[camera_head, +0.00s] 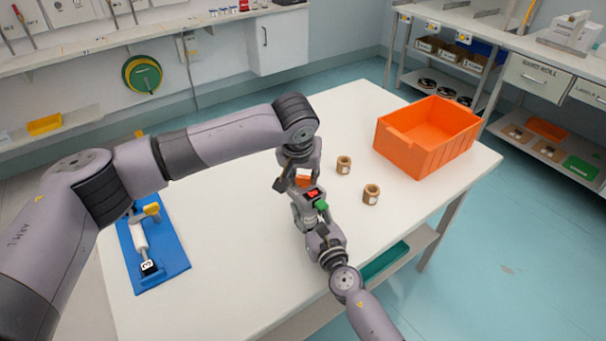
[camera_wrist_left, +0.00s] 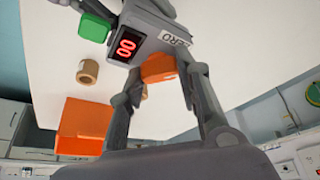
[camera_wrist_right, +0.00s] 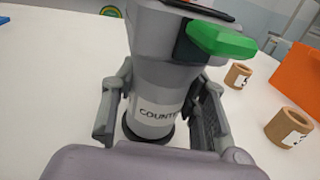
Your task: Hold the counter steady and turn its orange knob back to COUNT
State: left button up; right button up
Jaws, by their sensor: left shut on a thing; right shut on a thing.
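The grey counter (camera_head: 299,213) is above the white table, near its middle, with a red display (camera_wrist_left: 126,45) and a green button (camera_head: 321,205). The display seems to read 00. My left gripper (camera_head: 299,180) comes from above and is shut on the orange knob (camera_wrist_left: 159,68), one finger on each side. A ZERO label (camera_wrist_left: 174,41) shows beside the knob in the left wrist view. My right gripper (camera_wrist_right: 160,118) is shut around the counter's grey body, below the green button. A COUNT label (camera_wrist_right: 157,113) shows on that body, partly cut off. I cannot tell where the knob points.
Two brown rolls (camera_head: 343,165) (camera_head: 371,194) stand right of the counter on the table (camera_head: 235,255). An orange crate (camera_head: 428,137) is at the back right. A blue board (camera_head: 172,262) with a fixture lies at the left. The front middle of the table is clear.

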pick_arm(q)
jog(key=m, duration=0.2)
jog(key=m+h, duration=0.1)
jog(key=m, duration=0.1)
jog(key=shift+a+g+h, duration=0.1)
jog(key=shift+g+h, duration=0.2)
jog(key=m+g+h, duration=0.1)
jog(key=m, duration=0.3)
jog(key=shift+w+m, duration=0.1)
jog(key=shift+m, duration=0.2)
jog(key=m, duration=0.2)
jog(key=m+g+h, duration=0.1)
jog(key=m, duration=0.1)
jog(key=shift+w+a+g, duration=0.1)
jog(key=shift+g, duration=0.2)
jog(key=shift+w+m+g, duration=0.15)
jog(key=shift+m+g, duration=0.75)
jog(key=shift+m, duration=1.6)
jog(key=o, duration=1.2)
jog(key=shift+c, duration=0.2)
